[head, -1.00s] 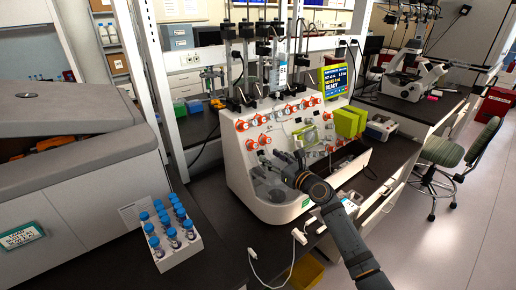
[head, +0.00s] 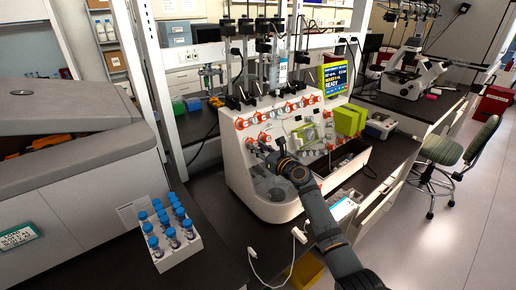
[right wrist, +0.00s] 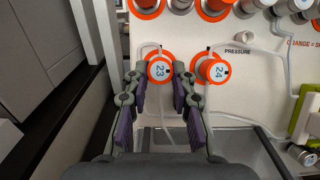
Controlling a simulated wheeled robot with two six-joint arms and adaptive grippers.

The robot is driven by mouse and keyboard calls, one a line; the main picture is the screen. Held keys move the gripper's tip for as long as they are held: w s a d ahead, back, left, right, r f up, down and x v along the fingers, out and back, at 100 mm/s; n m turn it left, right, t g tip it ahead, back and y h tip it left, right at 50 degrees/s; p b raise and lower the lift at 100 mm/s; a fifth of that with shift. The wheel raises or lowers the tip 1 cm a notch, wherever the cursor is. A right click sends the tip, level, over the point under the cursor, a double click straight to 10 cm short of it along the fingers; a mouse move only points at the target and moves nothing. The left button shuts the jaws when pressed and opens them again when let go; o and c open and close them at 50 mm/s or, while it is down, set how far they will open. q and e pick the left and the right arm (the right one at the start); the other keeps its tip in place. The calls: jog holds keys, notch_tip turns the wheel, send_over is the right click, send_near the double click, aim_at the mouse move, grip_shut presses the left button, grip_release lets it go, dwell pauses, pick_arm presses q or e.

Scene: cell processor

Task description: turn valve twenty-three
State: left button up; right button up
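Valve 23 (right wrist: 159,70) is a round knob with an orange ring and a pale label numbered 23, on the white front panel of the cell processor (head: 238,165). In the right wrist view the number is tilted. My right gripper (right wrist: 160,68) is open, with one fingertip on each side of valve 23; a narrow gap seems to show beside the ring. In the head view, my right gripper (head: 266,150) is close to the panel's lower left, just below the orange valves. My left gripper is not in view.
Valve 24 (right wrist: 212,70) sits close to the right of the right finger. More orange valves line the panel above, and thin tubing runs between them. A rack of blue-capped tubes (head: 182,250) stands on the bench at left.

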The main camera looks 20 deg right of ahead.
grip_shut()
